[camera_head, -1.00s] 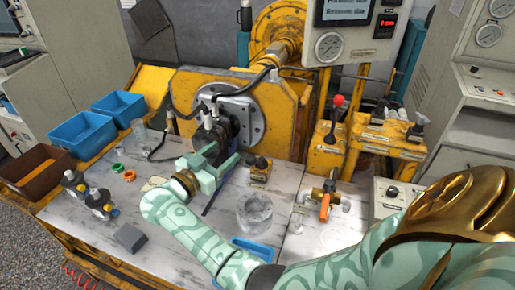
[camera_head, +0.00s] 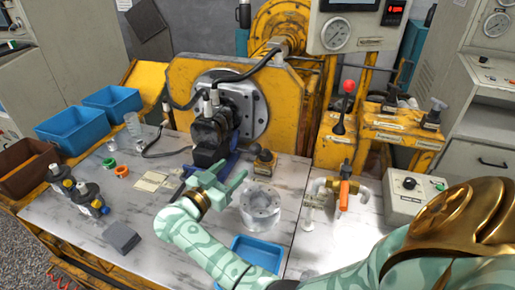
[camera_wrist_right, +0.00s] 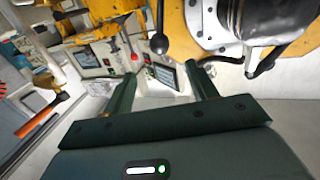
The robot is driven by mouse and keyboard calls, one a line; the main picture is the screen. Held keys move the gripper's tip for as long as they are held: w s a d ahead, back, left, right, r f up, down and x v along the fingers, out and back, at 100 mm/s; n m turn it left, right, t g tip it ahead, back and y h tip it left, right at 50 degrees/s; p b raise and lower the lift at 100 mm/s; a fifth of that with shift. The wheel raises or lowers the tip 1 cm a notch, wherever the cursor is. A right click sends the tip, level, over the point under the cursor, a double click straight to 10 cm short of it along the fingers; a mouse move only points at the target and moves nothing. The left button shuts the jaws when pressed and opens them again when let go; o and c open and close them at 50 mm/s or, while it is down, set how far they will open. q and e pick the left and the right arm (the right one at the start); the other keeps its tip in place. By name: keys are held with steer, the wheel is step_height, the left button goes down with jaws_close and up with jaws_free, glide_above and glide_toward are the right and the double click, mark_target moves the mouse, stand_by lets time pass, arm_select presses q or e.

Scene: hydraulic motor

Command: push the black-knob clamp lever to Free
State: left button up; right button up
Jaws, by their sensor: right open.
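The black-knob clamp lever (camera_head: 264,155) stands on a small yellow block at the back of the marble-look bench, just right of the black motor (camera_head: 210,138). My right gripper (camera_head: 230,172), pale green in the head view, is open and empty, in front and to the left of the lever. In the right wrist view a black round knob (camera_wrist_right: 159,44) on a thin stem shows beyond the open fingertips (camera_wrist_right: 162,73), apart from both. The lever's markings are too small to read. My left gripper is not in view.
A clear round part (camera_head: 260,205) and a blue tray (camera_head: 257,250) are right of my right wrist. A red-knob lever (camera_head: 345,105) and an orange-handled valve (camera_head: 344,190) stand further right. The front-left bench has free room.

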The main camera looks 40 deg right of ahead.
mark_target(259, 145)
steer(key=b+x, duration=0.2)
steer(key=x, duration=0.4)
steer(key=b+x, duration=0.1)
steer(key=x, duration=0.6)
steer(key=shift+d+f+b, duration=0.1)
steer(key=shift+f+b, duration=0.1)
steer(key=shift+b, duration=0.2)
steer(key=shift+w+d+r, duration=0.1)
steer(key=shift+d+r, duration=0.05)
steer(key=shift+d, duration=0.45)
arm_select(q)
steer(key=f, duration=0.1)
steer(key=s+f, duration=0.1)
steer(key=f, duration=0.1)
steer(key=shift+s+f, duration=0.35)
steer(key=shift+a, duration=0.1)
